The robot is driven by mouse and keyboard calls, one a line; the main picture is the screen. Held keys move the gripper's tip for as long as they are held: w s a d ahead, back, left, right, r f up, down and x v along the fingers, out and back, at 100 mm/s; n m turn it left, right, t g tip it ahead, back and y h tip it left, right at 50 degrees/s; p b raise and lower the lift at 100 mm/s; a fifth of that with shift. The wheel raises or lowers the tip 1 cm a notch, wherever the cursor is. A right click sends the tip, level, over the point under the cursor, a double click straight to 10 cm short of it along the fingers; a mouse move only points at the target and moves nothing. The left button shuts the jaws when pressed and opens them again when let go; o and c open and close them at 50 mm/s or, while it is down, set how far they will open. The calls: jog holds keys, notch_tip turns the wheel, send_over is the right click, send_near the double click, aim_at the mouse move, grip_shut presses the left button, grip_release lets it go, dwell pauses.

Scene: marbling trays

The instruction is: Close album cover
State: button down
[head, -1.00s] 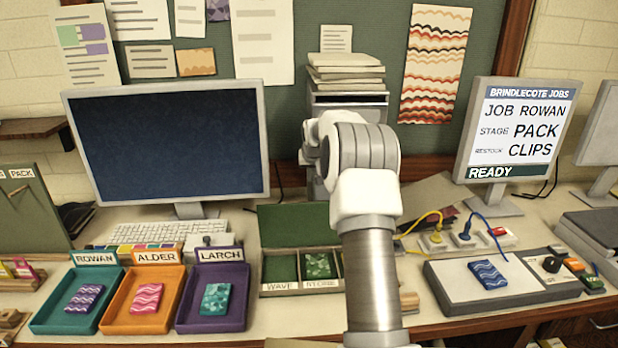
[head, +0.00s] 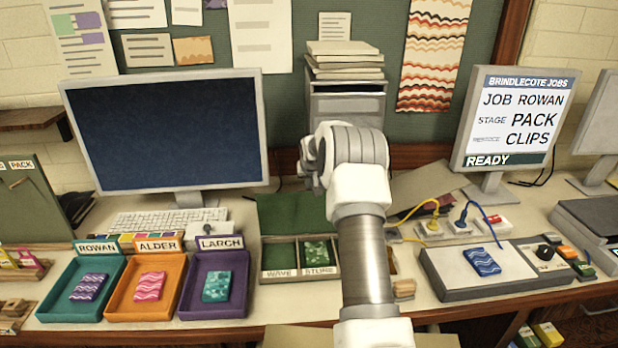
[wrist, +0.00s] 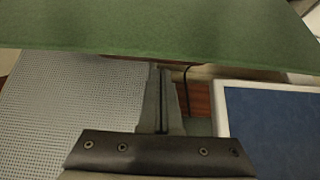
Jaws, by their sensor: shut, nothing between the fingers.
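The album (head: 281,275) lies open on the desk, left of my arm in the head view, with sections labelled WAVE and STONE. A patterned green piece (head: 317,251) is in the STONE section. Its dark green cover (head: 290,213) stands raised at the back; my arm hides its right part. My gripper is hidden behind my arm in the head view. In the wrist view my gripper (wrist: 160,75) is shut and empty. A green panel (wrist: 160,30), apparently the cover, spans the top of that view close by; I cannot tell whether the fingertips touch it.
Rowan (head: 65,308), Alder (head: 120,313) and Larch (head: 190,310) trays stand left of the album. A large monitor (head: 170,187) is behind them. A paper stack on a holder (head: 345,88) is behind my arm. A grey pad (head: 440,278) and plugged cables are at right.

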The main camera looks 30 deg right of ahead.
jog(key=shift+s+a, duration=0.1)
jog(key=shift+s, duration=0.2)
jog(key=shift+f+b, duration=0.2)
jog(key=shift+b, duration=0.25)
jog(key=shift+s+a+b, duration=0.15)
jog(key=shift+s+b, duration=0.05)
jog(key=shift+b, duration=0.15)
jog(key=shift+s+a+r+t, duration=0.1)
jog(key=shift+s+r+t, duration=0.1)
jog(key=shift+t, duration=0.1)
jog(key=shift+f+b, duration=0.1)
jog(key=shift+b, duration=0.25)
